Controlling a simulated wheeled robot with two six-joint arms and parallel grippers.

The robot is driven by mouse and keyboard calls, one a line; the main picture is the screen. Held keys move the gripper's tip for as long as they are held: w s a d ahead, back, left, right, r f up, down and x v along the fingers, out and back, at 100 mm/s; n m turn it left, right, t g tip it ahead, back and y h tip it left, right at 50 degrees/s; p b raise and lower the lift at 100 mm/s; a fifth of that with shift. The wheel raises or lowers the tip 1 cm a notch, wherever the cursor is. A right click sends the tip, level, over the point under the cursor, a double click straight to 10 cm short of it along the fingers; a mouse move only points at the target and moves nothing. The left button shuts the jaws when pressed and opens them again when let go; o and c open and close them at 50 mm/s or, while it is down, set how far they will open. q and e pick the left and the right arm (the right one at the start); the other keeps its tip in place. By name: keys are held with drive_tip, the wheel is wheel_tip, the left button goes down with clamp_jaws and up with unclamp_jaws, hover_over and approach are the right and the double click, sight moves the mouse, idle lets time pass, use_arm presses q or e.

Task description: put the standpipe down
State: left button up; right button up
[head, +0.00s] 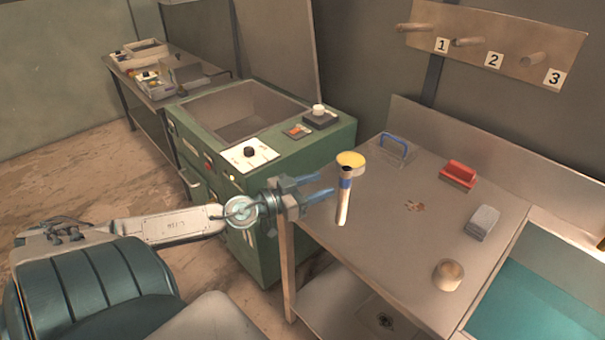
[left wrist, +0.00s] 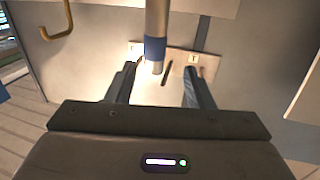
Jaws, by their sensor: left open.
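The standpipe (head: 343,200) is a slim pale pipe with a blue band and a wider yellow-topped head. In the head view it is roughly upright, with its lower end at the left part of the steel worktop (head: 400,240). My left gripper (head: 326,186) is open, just left of the pipe, with its fingers pointing towards it. In the left wrist view, the pipe (left wrist: 156,22) comes down from the top edge, and its blue-banded end shows between the open fingers (left wrist: 159,75). I see no finger closed on it. My right gripper is not in view.
On the worktop are a blue-handled clear piece (head: 392,148), a red block (head: 459,173), a grey block (head: 483,222) and a tan ring (head: 448,274). A green machine (head: 262,135) stands left. A board with numbered pegs (head: 490,40) hangs behind. The worktop's middle is mostly clear.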

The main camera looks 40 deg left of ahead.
use_arm(q)
drive_tip(key=shift+d+v, duration=0.15)
drive_tip(key=shift+v, duration=0.85)
drive_tip(key=shift+d+v, duration=0.15)
drive_tip(key=shift+v, duration=0.85)
drive_tip(key=shift+s+r, duration=0.1)
drive_tip(key=shift+r, duration=0.05)
